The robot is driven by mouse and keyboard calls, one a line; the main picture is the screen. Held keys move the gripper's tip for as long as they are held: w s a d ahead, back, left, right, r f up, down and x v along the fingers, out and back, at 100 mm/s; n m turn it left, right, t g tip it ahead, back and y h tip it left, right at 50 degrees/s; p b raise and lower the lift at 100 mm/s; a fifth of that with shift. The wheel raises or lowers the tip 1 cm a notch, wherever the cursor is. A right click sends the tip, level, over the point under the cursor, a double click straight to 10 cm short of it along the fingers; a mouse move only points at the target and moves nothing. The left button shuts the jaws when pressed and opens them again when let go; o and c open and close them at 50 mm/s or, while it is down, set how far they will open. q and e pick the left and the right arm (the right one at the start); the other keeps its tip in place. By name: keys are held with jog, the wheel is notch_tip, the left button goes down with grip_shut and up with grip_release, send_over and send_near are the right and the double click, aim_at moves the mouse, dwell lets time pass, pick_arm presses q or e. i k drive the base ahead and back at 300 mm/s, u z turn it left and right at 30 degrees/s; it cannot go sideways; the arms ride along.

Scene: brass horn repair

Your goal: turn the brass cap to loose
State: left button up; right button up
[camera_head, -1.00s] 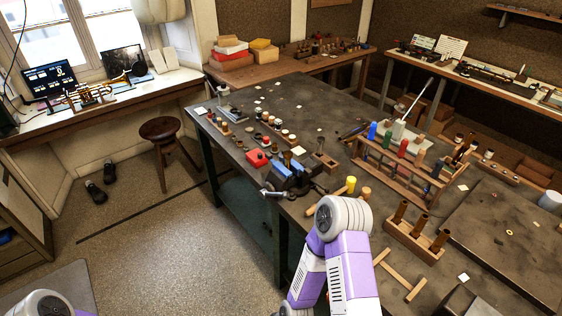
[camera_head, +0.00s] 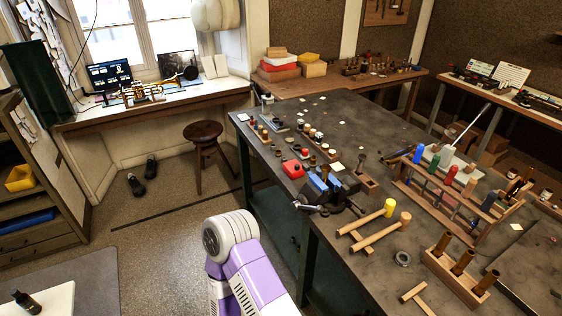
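I cannot make out the brass cap with certainty. A blue vise (camera_head: 322,187) is fixed at the near left edge of the dark workbench (camera_head: 400,130). A small brass-brown cylinder (camera_head: 325,172) stands at the vise, too small to tell whether it is the cap. One of my purple and white arms rises at the bottom centre, in front of the bench's left side and apart from it. Its gripper does not show. No other arm or gripper of mine is in view.
A brown stool (camera_head: 203,135) stands left of the bench.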

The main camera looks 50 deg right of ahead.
aim_at(325, 167)
jog(key=u, duration=0.05)
jog(key=k, duration=0.85)
jog(key=z, duration=1)
jog(key=i, duration=0.35)
jog(key=z, duration=0.1)
